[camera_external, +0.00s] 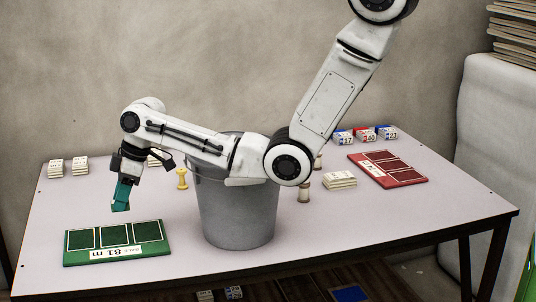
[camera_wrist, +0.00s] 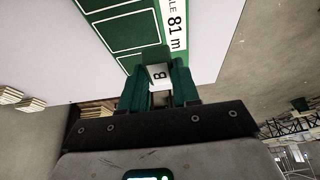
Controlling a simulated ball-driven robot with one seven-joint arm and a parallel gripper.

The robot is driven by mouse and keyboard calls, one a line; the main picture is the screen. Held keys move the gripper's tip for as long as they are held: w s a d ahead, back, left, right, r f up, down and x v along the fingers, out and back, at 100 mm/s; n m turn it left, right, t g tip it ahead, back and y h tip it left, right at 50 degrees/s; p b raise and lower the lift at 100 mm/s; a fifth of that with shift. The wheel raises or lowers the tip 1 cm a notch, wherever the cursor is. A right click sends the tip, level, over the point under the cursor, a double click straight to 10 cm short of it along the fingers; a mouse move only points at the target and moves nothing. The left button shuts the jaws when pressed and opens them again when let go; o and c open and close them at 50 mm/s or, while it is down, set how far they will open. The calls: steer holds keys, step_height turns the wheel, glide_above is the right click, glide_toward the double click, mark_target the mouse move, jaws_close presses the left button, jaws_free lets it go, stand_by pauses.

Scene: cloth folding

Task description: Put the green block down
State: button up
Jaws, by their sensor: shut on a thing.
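My gripper (camera_external: 121,199) points down at the left of the table, with dark green fingers. In the wrist view, its fingers (camera_wrist: 160,86) are shut on a small block (camera_wrist: 158,73), whose visible face is pale with a dark letter like a B. Its green sides are hard to tell from the fingers. The green board (camera_external: 112,240), with three outlined fields and a white "81 m" label, lies on the table below and in front of the gripper. It also fills the top of the wrist view (camera_wrist: 127,27). The block appears held above the table, apart from the board.
A grey bucket (camera_external: 236,209) stands mid-table under my arm. A yellow peg (camera_external: 182,179) stands left of it. A red board (camera_external: 388,168), card stacks (camera_external: 340,180) and blue and red blocks (camera_external: 364,135) are at the right. The front right of the table is clear.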

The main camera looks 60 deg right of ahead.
mark_target(123, 245)
step_height(123, 245, down, 10)
steer(key=shift+r, duration=0.1)
stand_by(0.4)
steer(key=o, duration=1)
steer(key=shift+v, duration=3.8)
